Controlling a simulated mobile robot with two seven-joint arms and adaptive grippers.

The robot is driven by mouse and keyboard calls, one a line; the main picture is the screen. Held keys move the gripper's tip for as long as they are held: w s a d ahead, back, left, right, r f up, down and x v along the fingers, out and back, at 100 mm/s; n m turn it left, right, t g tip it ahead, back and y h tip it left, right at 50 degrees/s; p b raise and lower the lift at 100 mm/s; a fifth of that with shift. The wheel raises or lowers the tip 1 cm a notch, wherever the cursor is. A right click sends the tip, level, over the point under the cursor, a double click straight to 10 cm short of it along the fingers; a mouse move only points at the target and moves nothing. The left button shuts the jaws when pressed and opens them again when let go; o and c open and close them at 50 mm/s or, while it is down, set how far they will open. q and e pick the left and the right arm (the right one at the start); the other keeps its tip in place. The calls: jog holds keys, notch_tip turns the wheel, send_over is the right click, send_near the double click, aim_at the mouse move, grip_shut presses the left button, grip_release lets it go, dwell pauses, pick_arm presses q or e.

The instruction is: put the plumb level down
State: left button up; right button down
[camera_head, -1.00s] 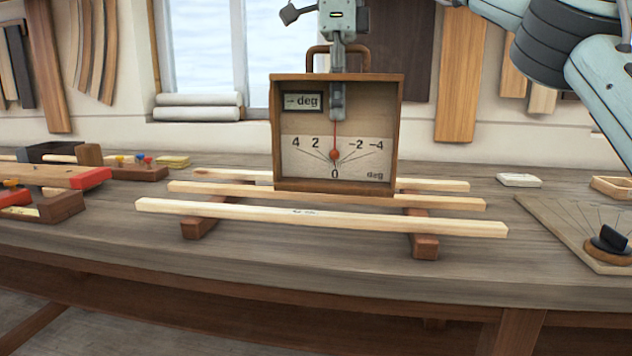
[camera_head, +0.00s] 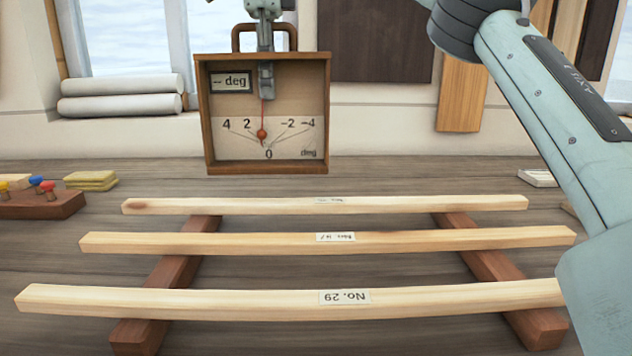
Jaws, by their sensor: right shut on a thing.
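The plumb level (camera_head: 312,95) is an open-faced wooden box with a top handle, a pale degree dial, a small readout and a red pendulum line with an orange bob. It hangs roughly upright from my right gripper (camera_head: 266,78), which is shut on it at the handle; a grey finger reaches down in front of the dial. The bob hangs slightly left of the zero mark. The box's bottom appears clear of the workbench (camera_head: 360,180), beyond the wooden strips. My left gripper is out of view.
Three pale labelled strips, front (camera_head: 230,301), middle (camera_head: 220,243) and back (camera_head: 240,206), lie across two dark bearers (camera_head: 175,275) (camera_head: 492,262). A block with coloured pegs (camera_head: 40,204) is at left. Bare bench shows behind the strips.

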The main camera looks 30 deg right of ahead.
jog(key=s+d+f, duration=0.2)
jog(key=d+f, duration=0.8)
jog(key=d, duration=0.1)
jog(key=shift+s+f, duration=0.2)
jog(key=shift+f, duration=0.05)
jog(key=c, duration=2.1)
grip_release()
jog(key=shift+f, duration=0.15)
jog(key=o, duration=0.5)
jog(key=shift+c, duration=0.2)
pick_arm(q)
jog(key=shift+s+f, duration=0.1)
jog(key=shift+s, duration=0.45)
